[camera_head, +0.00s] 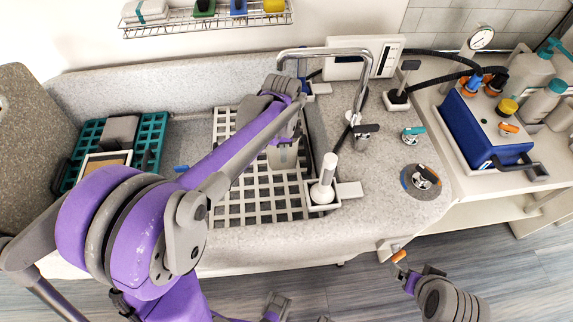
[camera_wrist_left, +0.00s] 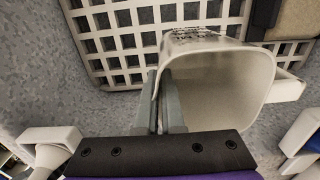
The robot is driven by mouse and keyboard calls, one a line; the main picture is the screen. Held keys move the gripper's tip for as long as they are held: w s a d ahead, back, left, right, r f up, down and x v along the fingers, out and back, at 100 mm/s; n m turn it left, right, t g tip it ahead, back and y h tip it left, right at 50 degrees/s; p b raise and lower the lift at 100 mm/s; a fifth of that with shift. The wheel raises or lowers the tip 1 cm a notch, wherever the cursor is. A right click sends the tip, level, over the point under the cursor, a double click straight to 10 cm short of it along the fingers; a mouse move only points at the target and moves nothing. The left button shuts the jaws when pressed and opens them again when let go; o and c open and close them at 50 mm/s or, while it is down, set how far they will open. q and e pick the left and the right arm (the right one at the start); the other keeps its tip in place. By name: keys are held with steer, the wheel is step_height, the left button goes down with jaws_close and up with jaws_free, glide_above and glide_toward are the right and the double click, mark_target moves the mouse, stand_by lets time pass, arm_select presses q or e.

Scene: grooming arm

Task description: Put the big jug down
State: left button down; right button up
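The big jug (camera_head: 283,156) is a pale beige-grey vessel over the right part of the white grate (camera_head: 232,213) in the sink. In the left wrist view the jug (camera_wrist_left: 222,85) shows its wide open mouth, with dark markings on its side. My left gripper (camera_wrist_left: 165,100) is shut on the jug's wall, one finger inside and one outside. In the head view my arm hides much of the jug's top. I cannot tell whether its base touches the grate. My right gripper (camera_head: 408,272) is low at the right, by the counter front; its fingers are unclear.
A chrome faucet (camera_head: 325,52) arches behind the jug. A white holder with a white-handled tool (camera_head: 324,185) stands close to its right. A teal rack (camera_head: 150,140) is at the left. A blue machine (camera_head: 485,125) stands at the right. The grate's front part is bare.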

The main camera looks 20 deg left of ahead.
mark_target(283, 170)
arm_select(q)
step_height(283, 170, down, 8)
steer(key=shift+r, duration=0.1)
steer(key=shift+f+b, duration=0.2)
steer(key=shift+b, duration=0.15)
steer(key=c, duration=1)
jaws_free()
steer(key=shift+c, duration=0.2)
steer(key=shift+r, duration=0.35)
step_height(283, 170, up, 12)
steer(key=shift+f+p, duration=0.2)
steer(key=shift+p, duration=0.4)
